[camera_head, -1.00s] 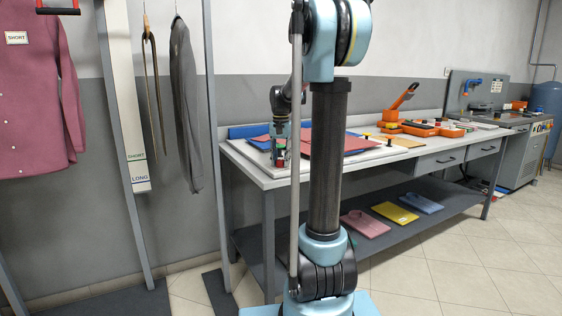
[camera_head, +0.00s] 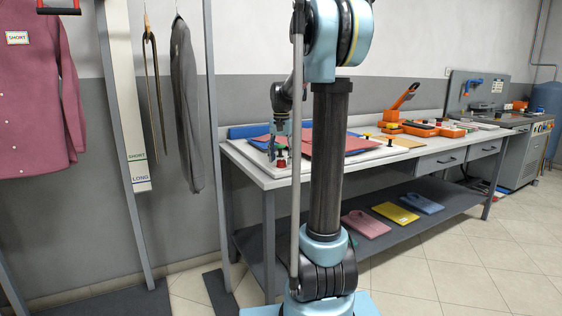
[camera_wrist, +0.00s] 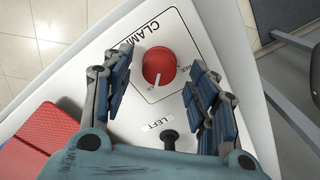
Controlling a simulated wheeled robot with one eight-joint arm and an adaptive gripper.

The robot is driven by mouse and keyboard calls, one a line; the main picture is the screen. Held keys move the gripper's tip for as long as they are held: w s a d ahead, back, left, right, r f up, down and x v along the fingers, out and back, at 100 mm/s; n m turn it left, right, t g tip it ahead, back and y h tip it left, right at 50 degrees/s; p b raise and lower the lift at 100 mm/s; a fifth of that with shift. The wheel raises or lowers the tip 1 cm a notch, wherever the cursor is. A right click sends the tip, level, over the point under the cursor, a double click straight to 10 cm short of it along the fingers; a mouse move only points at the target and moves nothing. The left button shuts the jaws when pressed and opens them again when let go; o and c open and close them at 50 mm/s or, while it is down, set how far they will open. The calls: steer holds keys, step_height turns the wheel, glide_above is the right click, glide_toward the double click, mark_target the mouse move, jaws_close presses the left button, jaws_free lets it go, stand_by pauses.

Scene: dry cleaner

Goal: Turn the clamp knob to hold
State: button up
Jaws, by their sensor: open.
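The red round clamp knob (camera_wrist: 158,66) sits on a white panel (camera_wrist: 178,22) marked "CLAMP" in the wrist view.
A black knob (camera_wrist: 169,136) by a "LEFT" label stands close to the fingers. A red pad (camera_wrist: 40,138) lies at the left. The table (camera_head: 262,182) also bears a red cloth (camera_head: 325,143) and an orange device (camera_head: 412,128). A post stands beside the table's left end.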

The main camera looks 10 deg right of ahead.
step_height(320, 180, up, 11)
steer(key=shift+f, duration=0.15)
stand_by(0.4)
steer(key=s+f+n, duration=0.1)
steer(key=s+f, duration=0.2)
steer(key=s, duration=0.3)
steer(key=s+f+n+t, duration=0.1)
steer(key=s+f, duration=0.2)
steer(key=s, duration=0.4)
steer(key=s+f+n, duration=0.1)
steer(key=s+f, duration=0.3)
steer(key=s, duration=0.2)
steer(key=s+f+n+t, duration=0.1)
steer(key=s+f+n, duration=0.1)
steer(key=s+f, duration=1.4)
steer(key=shift+f+n, duration=0.4)
steer(key=shift+f, duration=0.3)
steer(key=shift+d, duration=0.1)
steer(key=shift+w+f, duration=0.2)
steer(key=shift+w, duration=0.25)
